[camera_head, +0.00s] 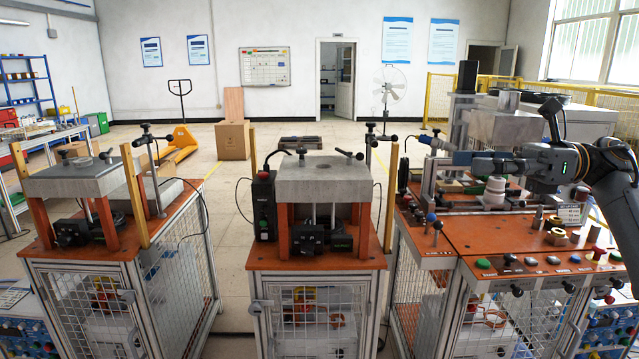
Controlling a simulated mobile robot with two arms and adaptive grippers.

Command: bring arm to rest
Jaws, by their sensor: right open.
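My right arm comes in from the right edge, dark and jointed. Its gripper (468,160) points left above the right workstation (510,236); its jaws are open, and no held object can be made out. The fingertips are small and blend with the machine parts behind them. A white stepped cylinder (494,193) stands on the workstation just below the gripper. A grey metal block (502,127) of the machine is behind and above the gripper. My left gripper is not in view.
A middle press station (322,180) and a left press station (72,178) stand on orange-topped carts. Coloured buttons and brass rings (557,236) lie at the right workstation's front. A cardboard box (233,140), yellow pallet truck (180,142) and fan (388,90) are behind, with open floor.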

